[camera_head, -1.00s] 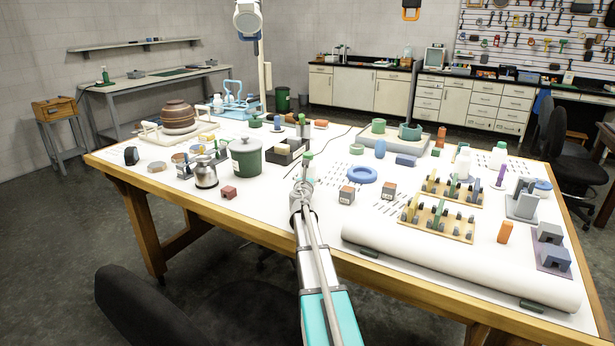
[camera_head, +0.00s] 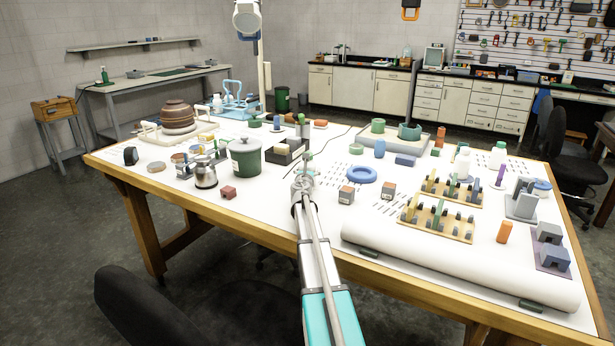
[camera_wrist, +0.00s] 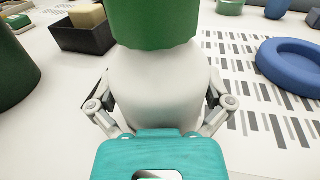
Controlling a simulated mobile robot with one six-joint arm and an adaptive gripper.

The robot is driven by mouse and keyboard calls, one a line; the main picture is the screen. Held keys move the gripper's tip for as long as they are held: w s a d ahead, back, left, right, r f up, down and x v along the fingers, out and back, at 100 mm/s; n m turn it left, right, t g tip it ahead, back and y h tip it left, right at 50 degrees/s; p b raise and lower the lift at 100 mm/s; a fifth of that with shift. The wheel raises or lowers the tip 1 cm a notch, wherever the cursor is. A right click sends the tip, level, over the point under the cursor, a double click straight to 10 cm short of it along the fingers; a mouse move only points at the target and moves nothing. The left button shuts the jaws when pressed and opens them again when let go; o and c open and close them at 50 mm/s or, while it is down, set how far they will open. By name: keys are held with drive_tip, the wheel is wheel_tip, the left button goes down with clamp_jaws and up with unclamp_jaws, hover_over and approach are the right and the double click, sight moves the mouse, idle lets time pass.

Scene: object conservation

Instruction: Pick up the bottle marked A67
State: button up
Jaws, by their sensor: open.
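A white bottle with a green cap (camera_wrist: 153,22) stands upright, close up, in the middle of the wrist view. Its white body (camera_wrist: 158,85) fills the space between the fingers of my gripper (camera_wrist: 160,98). One finger is on each side of the body; their tips are partly hidden, and I cannot tell whether they touch it. My gripper is open. In the head view the bottle (camera_head: 309,158) is mostly hidden behind my gripper (camera_head: 303,183). No A67 marking is readable.
A blue ring (camera_head: 362,175) lies right of the bottle, and a dark tray with a light block (camera_head: 284,153) stands left. A large green pot (camera_head: 246,162) is farther left. Another green-capped white bottle (camera_head: 497,156) stands at the right. A white roll (camera_head: 460,265) lies along the front.

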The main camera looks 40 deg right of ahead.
drive_tip(key=c, duration=1)
drive_tip(key=shift+o, duration=0.2)
drive_tip(key=shift+r, duration=0.2)
drive_tip(key=shift+r+p, duration=0.7)
drive_tip(key=shift+p, duration=0.25)
drive_tip(key=s+d+r+p, duration=0.1)
drive_tip(key=s+r+p, duration=1)
drive_tip(key=s, duration=0.3)
drive_tip(key=shift+d, duration=0.15)
drive_tip(key=shift+r, duration=0.1)
